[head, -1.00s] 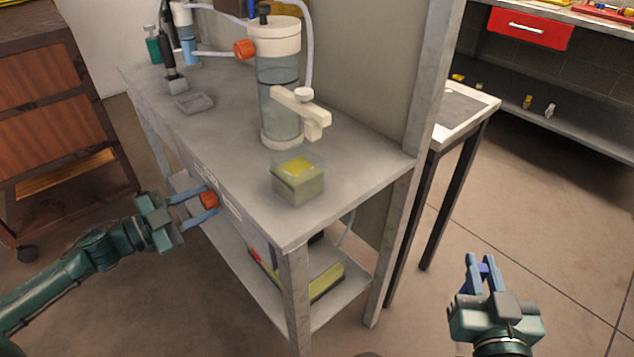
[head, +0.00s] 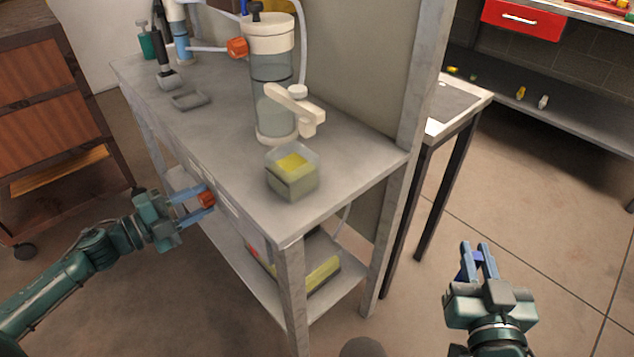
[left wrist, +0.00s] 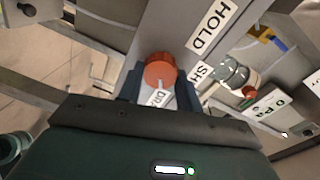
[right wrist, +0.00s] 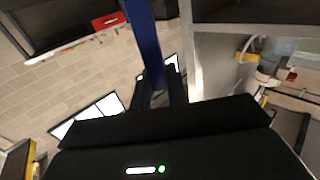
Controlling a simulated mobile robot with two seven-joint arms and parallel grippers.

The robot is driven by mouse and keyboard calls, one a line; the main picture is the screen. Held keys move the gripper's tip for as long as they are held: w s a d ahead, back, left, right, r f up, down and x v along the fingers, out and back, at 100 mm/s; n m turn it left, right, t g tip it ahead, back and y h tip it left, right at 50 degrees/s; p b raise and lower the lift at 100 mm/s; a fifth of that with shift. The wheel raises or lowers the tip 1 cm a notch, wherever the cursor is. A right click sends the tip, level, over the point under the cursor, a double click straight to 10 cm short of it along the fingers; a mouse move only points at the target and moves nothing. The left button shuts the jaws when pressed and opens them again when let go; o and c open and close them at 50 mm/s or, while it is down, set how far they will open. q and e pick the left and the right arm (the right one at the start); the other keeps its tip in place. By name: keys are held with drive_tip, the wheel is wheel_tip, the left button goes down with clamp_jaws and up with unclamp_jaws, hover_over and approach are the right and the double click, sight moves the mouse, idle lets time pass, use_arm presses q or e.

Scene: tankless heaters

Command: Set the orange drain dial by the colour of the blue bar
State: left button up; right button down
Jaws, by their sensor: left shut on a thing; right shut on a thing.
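The orange drain dial (head: 208,199) is on the front edge of the grey workbench (head: 228,180). My left gripper (head: 203,203) is shut on the dial, one finger on each side. In the left wrist view the round dial (left wrist: 160,70) sits between the fingers beside a partly hidden label starting "DR" (left wrist: 158,97). Labels "HOLD" (left wrist: 209,25) and one starting "SH" (left wrist: 199,72) run along the same edge. My right gripper (head: 479,257) is shut on the blue bar, away from the bench at the lower right. The bar (right wrist: 143,40) looks dark blue in the right wrist view.
On the bench stand a clear cylinder with a white lever (head: 272,85), a clear box with yellow contents (head: 292,174) and a small grey tray (head: 190,99). A wooden cabinet (head: 55,120) is at left. Floor around my right gripper is clear.

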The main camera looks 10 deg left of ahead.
idle(0.4)
use_arm(q)
drive_tip(key=o, duration=1)
drive_tip(key=p+v, duration=0.1)
drive_tip(key=v, duration=1.1)
drive_tip(key=shift+p, duration=0.35)
use_arm(e)
drive_tip(key=shift+r, duration=0.85)
